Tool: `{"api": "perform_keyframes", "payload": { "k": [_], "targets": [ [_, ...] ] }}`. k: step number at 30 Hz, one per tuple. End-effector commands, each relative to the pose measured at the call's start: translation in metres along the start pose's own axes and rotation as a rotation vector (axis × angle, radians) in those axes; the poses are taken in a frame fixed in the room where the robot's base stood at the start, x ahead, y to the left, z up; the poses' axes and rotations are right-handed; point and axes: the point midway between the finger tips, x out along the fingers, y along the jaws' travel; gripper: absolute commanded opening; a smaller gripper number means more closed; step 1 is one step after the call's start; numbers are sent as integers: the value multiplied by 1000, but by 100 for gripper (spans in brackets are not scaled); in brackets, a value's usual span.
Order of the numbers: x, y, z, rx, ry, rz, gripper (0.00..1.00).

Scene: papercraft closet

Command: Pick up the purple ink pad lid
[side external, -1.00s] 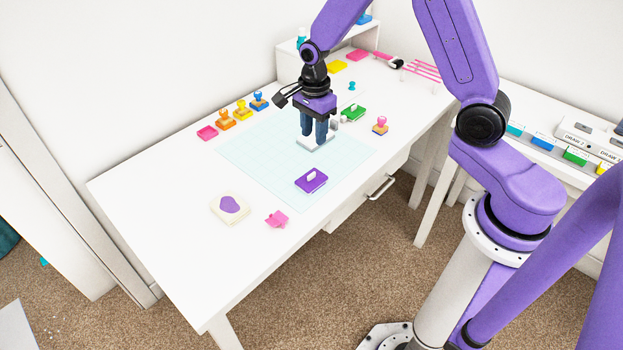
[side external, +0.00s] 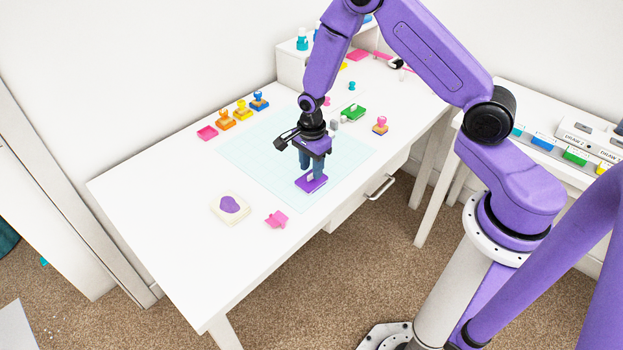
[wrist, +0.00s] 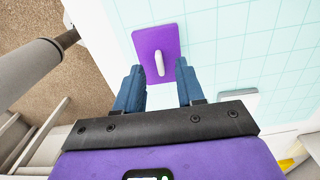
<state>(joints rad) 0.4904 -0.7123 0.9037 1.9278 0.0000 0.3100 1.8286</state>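The purple ink pad lid (side external: 311,186) lies flat on the pale blue grid mat (side external: 262,165), near the mat's front corner. In the wrist view the lid (wrist: 146,43) shows its white upright handle (wrist: 159,63). My gripper (side external: 311,175) is open and empty above the lid, pointing down. In the wrist view its two blue fingers (wrist: 159,78) are spread, with the handle slightly beyond the tips and between their lines. I cannot tell the exact height of the fingertips over the lid.
A cream square with a purple patch (side external: 230,208) and a pink piece (side external: 276,219) lie at front left. A green pad (side external: 353,112) and a pink-handled stamp (side external: 381,125) are behind right.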

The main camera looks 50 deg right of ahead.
Motion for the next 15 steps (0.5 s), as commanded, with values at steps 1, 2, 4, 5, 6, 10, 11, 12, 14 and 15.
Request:
{"api": "perform_keyframes", "payload": {
  "k": [1,2,4,5,6,10,11,12,14,15],
  "targets": [
    [7,0,0,0,0,2,38],
    [10,0,0,1,0,2,38],
    [15,0,0,1,0,2,38],
    [17,0,0,0,0,1,38],
    [19,0,0,0,0,0,38],
    [20,0,0,0,-1,-1,38],
    [20,0,0,0,-1,-1,38],
    [20,0,0,0,-1,-1,38],
    [20,0,0,0,-1,-1,38],
    [20,0,0,0,-1,-1,29]
  ]
}}
